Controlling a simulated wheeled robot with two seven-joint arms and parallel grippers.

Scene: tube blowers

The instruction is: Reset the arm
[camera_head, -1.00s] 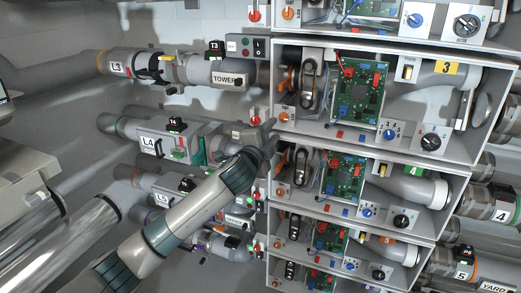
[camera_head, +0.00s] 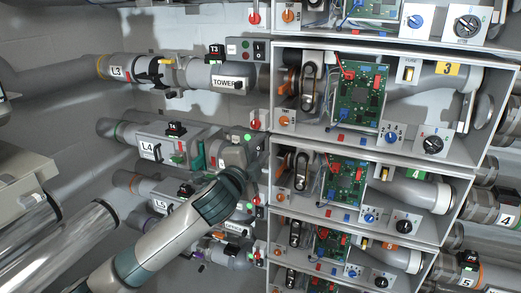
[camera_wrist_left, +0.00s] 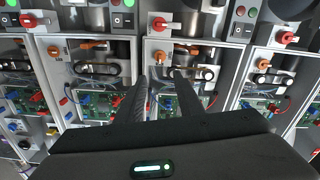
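My left arm comes in from the lower left in the head view. Its dark gripper (camera_head: 258,168) is at the left edge of the cabinet column, beside the number 4 unit, partly hidden by my wrist. In the left wrist view the two dark fingers (camera_wrist_left: 158,76) stand apart with nothing held between them. They point at a cabinet compartment with an orange knob (camera_wrist_left: 159,56) and a red switch (camera_wrist_left: 161,24) above it. I cannot tell whether the fingertips touch anything. My right gripper is in neither view.
Stacked open cabinets with green circuit boards (camera_head: 358,95) and knobs are close to my gripper on the right. Pipe L3 (camera_head: 118,70) and the L4 blower (camera_head: 150,148) run along the left.

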